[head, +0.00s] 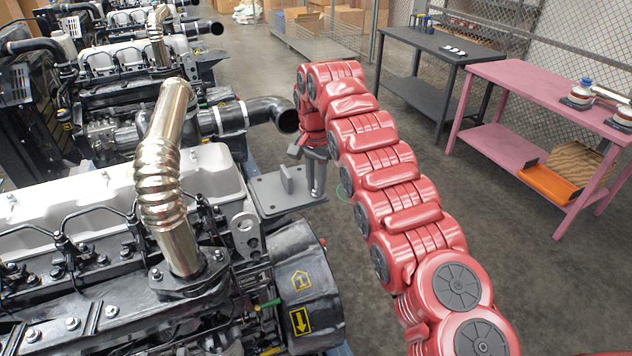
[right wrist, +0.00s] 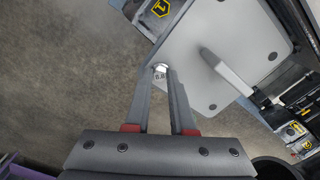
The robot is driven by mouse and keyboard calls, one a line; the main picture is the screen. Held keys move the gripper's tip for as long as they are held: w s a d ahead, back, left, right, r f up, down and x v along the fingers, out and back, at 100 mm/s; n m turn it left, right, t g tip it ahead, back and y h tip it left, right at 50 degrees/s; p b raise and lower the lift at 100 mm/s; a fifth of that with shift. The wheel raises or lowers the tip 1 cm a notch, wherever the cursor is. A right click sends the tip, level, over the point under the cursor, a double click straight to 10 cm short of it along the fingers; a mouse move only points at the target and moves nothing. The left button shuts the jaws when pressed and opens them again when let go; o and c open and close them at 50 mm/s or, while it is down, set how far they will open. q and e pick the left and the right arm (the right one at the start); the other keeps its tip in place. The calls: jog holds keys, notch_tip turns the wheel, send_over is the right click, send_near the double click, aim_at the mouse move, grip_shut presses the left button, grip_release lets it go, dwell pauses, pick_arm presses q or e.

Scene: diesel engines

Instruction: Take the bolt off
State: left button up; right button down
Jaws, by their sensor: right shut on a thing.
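The bolt (right wrist: 160,71) shows in the right wrist view as a small shiny head with markings, at the edge of a flat grey plate (right wrist: 193,58). My right gripper (right wrist: 158,76) is shut on the bolt, with its two fingertips on either side of the head. In the head view my right gripper (head: 316,192) points down at the right end of the same grey plate (head: 270,203), beside the engine. I cannot tell whether the bolt is still seated in the plate. My left gripper is not in view.
An upright fin (head: 287,180) stands on the plate. The engine (head: 115,225) with a metal exhaust pipe (head: 165,160) fills the left, with more engines behind. A dark table (head: 440,45) and a pink table (head: 540,90) stand at the right. The floor between is clear.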

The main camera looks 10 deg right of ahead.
jog(key=n, duration=0.4)
jog(key=shift+n+p, duration=0.3)
jog(key=shift+p, duration=0.05)
jog(key=n+p, duration=0.1)
jog(key=n, duration=0.3)
jog(key=shift+s+r, duration=0.1)
jog(key=shift+r, duration=0.15)
jog(key=shift+r+p, duration=0.95)
jog(key=shift+r, duration=0.45)
notch_tip(320, 180, up, 5)
jog(key=p, duration=0.4)
jog(key=shift+r, duration=0.2)
